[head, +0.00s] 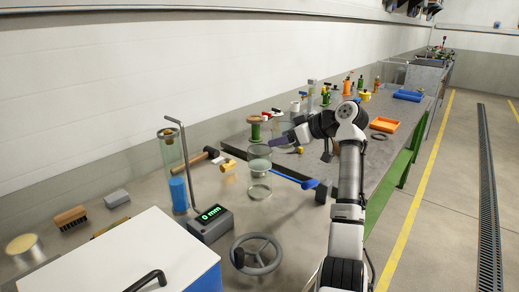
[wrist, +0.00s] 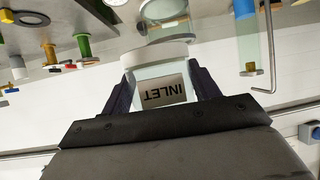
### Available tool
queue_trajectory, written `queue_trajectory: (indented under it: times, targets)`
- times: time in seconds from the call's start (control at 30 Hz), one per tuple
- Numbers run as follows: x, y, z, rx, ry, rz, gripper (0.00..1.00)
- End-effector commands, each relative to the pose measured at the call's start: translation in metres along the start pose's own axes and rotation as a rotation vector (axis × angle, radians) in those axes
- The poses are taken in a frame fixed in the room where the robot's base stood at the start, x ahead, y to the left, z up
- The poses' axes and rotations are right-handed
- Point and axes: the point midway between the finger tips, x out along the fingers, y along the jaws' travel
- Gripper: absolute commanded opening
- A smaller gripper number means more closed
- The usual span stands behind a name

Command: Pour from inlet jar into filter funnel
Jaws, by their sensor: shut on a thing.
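My gripper (head: 272,142) is shut on a clear glass jar. In the wrist view, the inlet jar (wrist: 160,88) sits between the two dark fingers, its INLET label upside down in that picture. In the head view, the inlet jar (head: 258,158) looks upright and raised above the bench. A second clear glass vessel (head: 260,188) stands below it on the bench; it also shows past the jar in the wrist view (wrist: 163,10). I cannot tell whether this vessel is the filter funnel. The jar's contents are not clear to see.
A tall glass tube with blue in it (head: 178,190) stands at left beside a bent metal rod (head: 182,145) and a display reading 0 mm (head: 210,222). A grey handwheel (head: 257,254) and a white-lidded case (head: 140,255) are in front.

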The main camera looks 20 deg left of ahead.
Motion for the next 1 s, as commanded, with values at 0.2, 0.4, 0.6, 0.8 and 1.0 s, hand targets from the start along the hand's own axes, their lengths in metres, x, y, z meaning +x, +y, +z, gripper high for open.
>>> queue_trajectory:
  times: [0.2,0.4,0.6,0.8,1.0]
  targets:
    - [0.002,0.014,0.022,-0.012,0.0,-0.027,0.36]
    - [0.01,0.021,0.044,-0.036,0.0,-0.068,0.36]
    - [0.014,0.025,0.057,-0.051,0.0,-0.093,0.36]
    - [0.015,0.025,0.058,-0.054,0.001,-0.094,0.36]
    - [0.014,0.024,0.054,-0.062,-0.016,-0.089,0.36]
